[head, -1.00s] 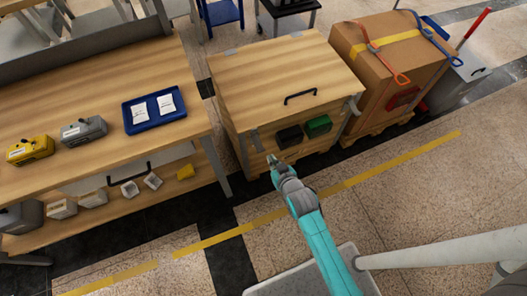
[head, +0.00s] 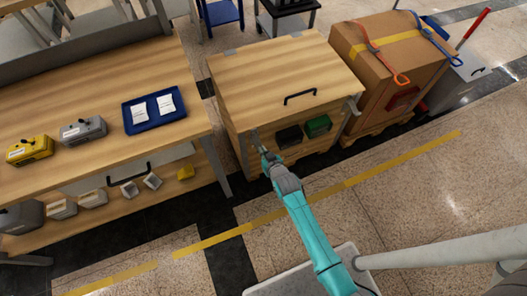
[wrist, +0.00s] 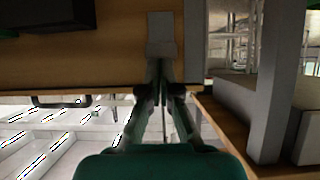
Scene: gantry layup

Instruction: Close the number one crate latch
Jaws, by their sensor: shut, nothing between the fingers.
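The wooden crate (head: 232,92) has its lid down, with a black handle on top. A grey metal latch (head: 255,138) is at the left of its front face, and another grey latch (head: 352,105) is at the right corner. No number is readable on either. My gripper (head: 264,155) is shut and empty at the left latch, just below it in the head view. In the wrist view the grey latch plate (wrist: 161,36) lies straight ahead of my fingertips (wrist: 163,92). I cannot tell whether they touch it.
A black box (head: 289,136) and a green box (head: 318,125) are on the crate's front, right of my gripper. A workbench (head: 60,120) with a blue tray (head: 154,110) stands left. A strapped cardboard box (head: 385,60) stands right. The floor in front is clear.

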